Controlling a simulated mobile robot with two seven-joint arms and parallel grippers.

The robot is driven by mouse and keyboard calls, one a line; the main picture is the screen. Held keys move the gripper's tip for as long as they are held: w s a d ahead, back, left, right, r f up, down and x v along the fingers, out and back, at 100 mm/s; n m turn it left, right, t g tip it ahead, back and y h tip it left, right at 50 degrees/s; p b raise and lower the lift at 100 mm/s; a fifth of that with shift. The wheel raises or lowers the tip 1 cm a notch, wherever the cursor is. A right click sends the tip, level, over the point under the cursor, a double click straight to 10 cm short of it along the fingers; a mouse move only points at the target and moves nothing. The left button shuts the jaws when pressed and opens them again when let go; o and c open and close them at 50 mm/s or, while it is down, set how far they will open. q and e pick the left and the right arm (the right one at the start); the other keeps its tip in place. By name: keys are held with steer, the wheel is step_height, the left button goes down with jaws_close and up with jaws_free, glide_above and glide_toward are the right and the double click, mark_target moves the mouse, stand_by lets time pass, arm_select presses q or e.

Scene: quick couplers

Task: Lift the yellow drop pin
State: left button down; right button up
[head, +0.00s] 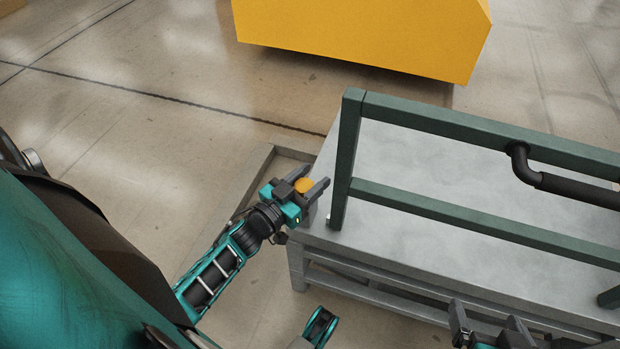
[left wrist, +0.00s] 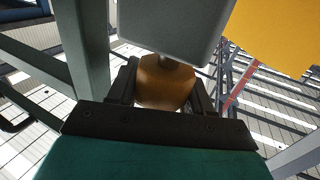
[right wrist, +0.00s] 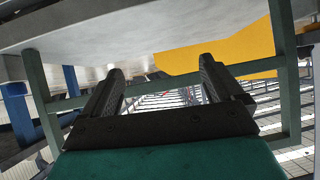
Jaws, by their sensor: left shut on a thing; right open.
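The yellow drop pin (head: 304,185) has a rounded yellow-orange knob and sits at the left corner of the grey cart, by the green frame post. My left gripper (head: 308,190) is shut on the knob. In the left wrist view the pin (left wrist: 165,84) lies between the two fingers, with a short dark stem running up to a grey block (left wrist: 165,25). Whether the pin is seated or raised cannot be told. My right gripper (right wrist: 160,85) is open and empty; in the head view it shows partly at the bottom right (head: 490,330).
The grey cart (head: 400,165) carries a green rail frame (head: 450,120) with a black bent handle (head: 570,188). A large yellow block (head: 365,35) stands behind. Bare concrete floor lies left of the cart.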

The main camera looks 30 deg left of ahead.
mark_target(310, 180)
arm_select(q)
step_height(310, 180, up, 2)
steer(key=shift+p, duration=0.5)
steer(key=shift+r+p, duration=0.4)
steer(key=shift+p, duration=0.05)
steer(key=shift+r, duration=0.2)
steer(key=c, duration=0.5)
jaws_free()
steer(key=shift+c, duration=0.2)
arm_select(e)
steer(key=shift+s+d+r+h, duration=0.3)
steer(key=shift+s+d+r, duration=0.15)
steer(key=shift+d, duration=0.1)
